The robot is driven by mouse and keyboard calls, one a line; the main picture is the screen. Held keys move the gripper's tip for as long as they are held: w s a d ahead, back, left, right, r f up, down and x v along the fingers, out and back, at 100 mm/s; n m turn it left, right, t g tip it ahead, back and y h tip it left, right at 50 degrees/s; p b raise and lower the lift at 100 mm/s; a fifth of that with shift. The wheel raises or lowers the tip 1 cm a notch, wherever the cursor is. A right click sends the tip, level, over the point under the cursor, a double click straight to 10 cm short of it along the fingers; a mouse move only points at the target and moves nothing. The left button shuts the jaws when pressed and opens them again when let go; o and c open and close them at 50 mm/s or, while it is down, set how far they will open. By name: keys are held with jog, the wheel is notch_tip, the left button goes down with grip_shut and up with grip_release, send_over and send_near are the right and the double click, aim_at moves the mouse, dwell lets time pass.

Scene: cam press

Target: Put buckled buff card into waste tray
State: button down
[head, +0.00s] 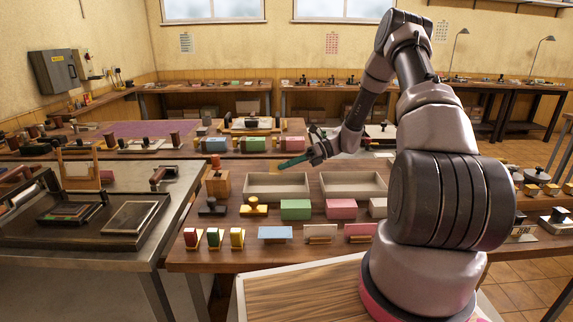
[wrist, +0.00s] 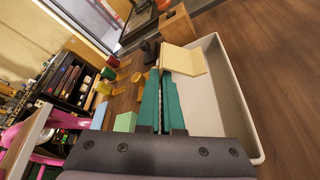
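The buff card (wrist: 184,60) shows in the wrist view at my fingertips, pale yellow and bent along a crease. My gripper (wrist: 160,72) has teal fingers that are nearly together, with the card's edge at their tips; it looks shut on the card. In the head view my gripper (head: 281,166) is above the back edge of the left beige tray (head: 276,199), and a small buff patch of the card (head: 277,172) shows below the tips. The tray (wrist: 254,140) lies beneath the card in the wrist view; its visible floor looks empty. No label shows which tray is for waste.
A second beige tray (head: 352,196) stands to the right. A wooden block (head: 218,186) stands left of the trays, and stamps and green (head: 295,209) and pink (head: 341,209) boxes stand in front. Card holders line the table's front edge.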

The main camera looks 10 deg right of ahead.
jog(key=shift+f, duration=3.55)
jog(key=c, duration=1)
grip_release()
jog(key=shift+s, duration=0.1)
notch_tip(320, 180, up, 10)
